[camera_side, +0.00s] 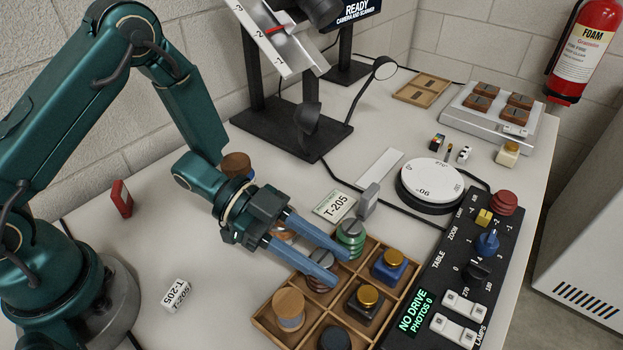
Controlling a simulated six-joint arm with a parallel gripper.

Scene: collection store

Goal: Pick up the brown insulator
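A brown ribbed insulator (321,289) with a grey top stands in a compartment of the wooden tray (265,321). My gripper (340,268) has two blue fingers, spread apart, reaching over the tray from the left. The lower finger crosses in front of the insulator and hides much of it. The upper finger passes behind it in the picture, close to the green ribbed insulator (350,239). I cannot tell how high the fingers are, or whether they touch either insulator.
The tray also holds a wooden cylinder (289,307), a blue block (390,271) and a dark block (362,307) with gold knobs, and a dark round piece (335,339). A control panel (461,272) borders it at right. A turntable (430,181) stands behind.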

